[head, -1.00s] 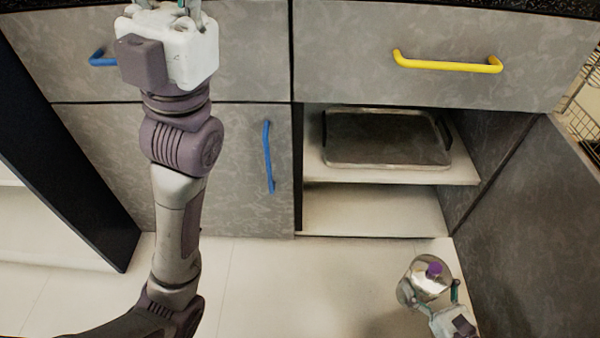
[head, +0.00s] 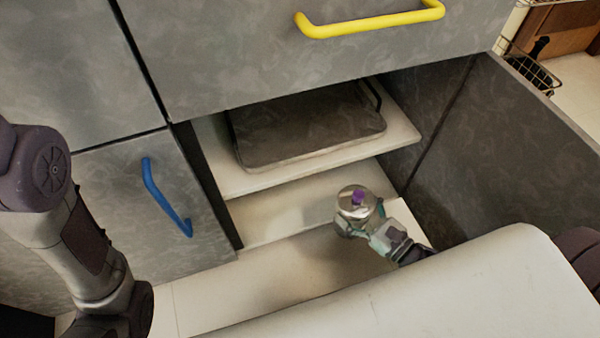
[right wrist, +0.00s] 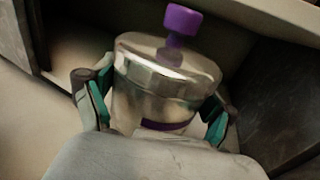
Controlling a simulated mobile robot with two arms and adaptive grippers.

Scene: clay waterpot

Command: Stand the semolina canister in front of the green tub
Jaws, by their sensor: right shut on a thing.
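A canister (head: 354,202) with a shiny metal lid and a purple knob is in my right gripper (head: 366,230), in front of the open lower cabinet. It fills the middle of the right wrist view (right wrist: 165,78), where the fingers of my right gripper (right wrist: 152,105) are closed around its two sides. It looks tilted in that view. I see no readable label, so I cannot confirm that it is the semolina one. No green tub shows in either view. My left arm is at the left, but its gripper is out of the picture.
The open cabinet has an upper shelf (head: 236,182) with a dark tray (head: 300,130) on it. The cabinet bottom (head: 262,220) looks bare where visible. An open door (head: 500,140) stands at the right. A drawer with a yellow handle (head: 370,22) is above.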

